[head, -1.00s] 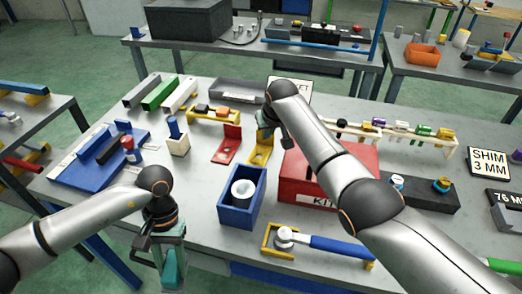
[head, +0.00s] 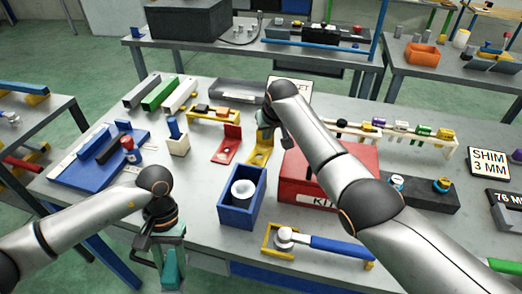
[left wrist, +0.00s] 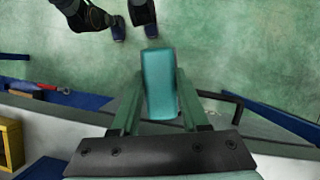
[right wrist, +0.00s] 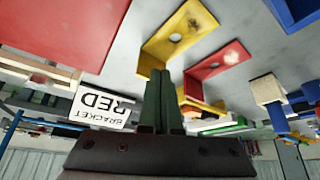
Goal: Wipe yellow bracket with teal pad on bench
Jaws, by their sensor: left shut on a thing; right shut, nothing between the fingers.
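The yellow bracket (head: 259,153) stands on the grey bench beside the red bracket (head: 226,149). In the right wrist view the yellow bracket (right wrist: 180,38) shows a hole and a dark smudge on its plate. My right gripper (right wrist: 163,85) is shut and empty. In the head view it is close above the yellow bracket, its tips partly hidden; I cannot tell whether it touches. My left gripper (left wrist: 158,95) is shut on the teal pad (left wrist: 160,80), low at the bench's front edge. The pad (head: 172,268) hangs beyond that edge, over the floor.
A red kit box (head: 335,172) stands right of the yellow bracket. A blue bin (head: 237,212) with a white cup (head: 243,189) stands in front. A blue-handled tool (head: 335,246) lies in a yellow holder near the front. A blue tray (head: 72,172) lies at left.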

